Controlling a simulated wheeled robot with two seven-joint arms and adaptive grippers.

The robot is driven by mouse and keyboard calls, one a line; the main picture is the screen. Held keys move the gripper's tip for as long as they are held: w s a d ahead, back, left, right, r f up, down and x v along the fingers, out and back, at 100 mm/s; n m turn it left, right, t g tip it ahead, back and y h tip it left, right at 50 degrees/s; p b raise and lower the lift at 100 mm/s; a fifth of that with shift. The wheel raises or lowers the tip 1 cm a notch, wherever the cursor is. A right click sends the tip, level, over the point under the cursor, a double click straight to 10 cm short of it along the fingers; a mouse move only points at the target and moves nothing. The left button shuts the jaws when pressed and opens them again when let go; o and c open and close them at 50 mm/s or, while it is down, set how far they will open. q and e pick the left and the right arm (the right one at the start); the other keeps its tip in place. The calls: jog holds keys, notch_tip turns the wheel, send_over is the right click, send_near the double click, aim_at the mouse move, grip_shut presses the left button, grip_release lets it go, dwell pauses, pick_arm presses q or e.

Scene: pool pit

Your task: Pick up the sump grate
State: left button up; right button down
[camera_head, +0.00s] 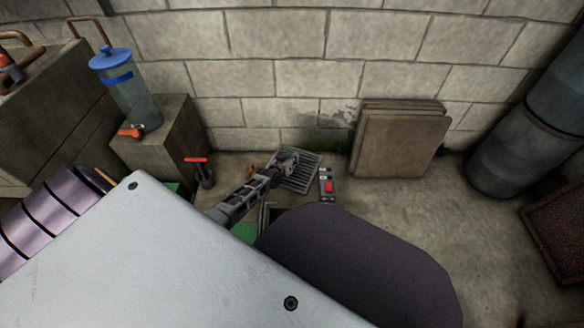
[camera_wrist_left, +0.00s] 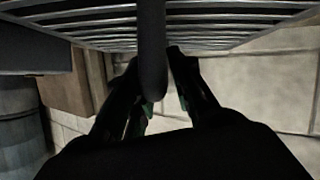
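The sump grate (camera_head: 300,172) is a grey barred panel near the foot of the block wall in the head view. My left gripper (camera_head: 286,162) is over it. In the left wrist view the grate's bars (camera_wrist_left: 225,18) fill the top, and a dark upright handle bar (camera_wrist_left: 152,45) comes from them towards the camera. The two fingers of my left gripper (camera_wrist_left: 155,62) stand on either side of this bar, their tips drawn in close against it. A dark opening (camera_head: 266,215) shows beside my forearm, partly hidden. My right gripper is not in view.
A small box with a red button (camera_head: 328,186) lies right of the grate. Slabs (camera_head: 398,142) lean on the wall, with a large drum (camera_head: 525,145) farther right. A red-handled valve (camera_head: 203,172) and a block with a blue-lidded canister (camera_head: 130,90) stand left.

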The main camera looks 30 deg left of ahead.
pick_arm(q)
grip_shut()
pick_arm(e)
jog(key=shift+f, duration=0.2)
pick_arm(q)
jog(key=shift+r, duration=0.2)
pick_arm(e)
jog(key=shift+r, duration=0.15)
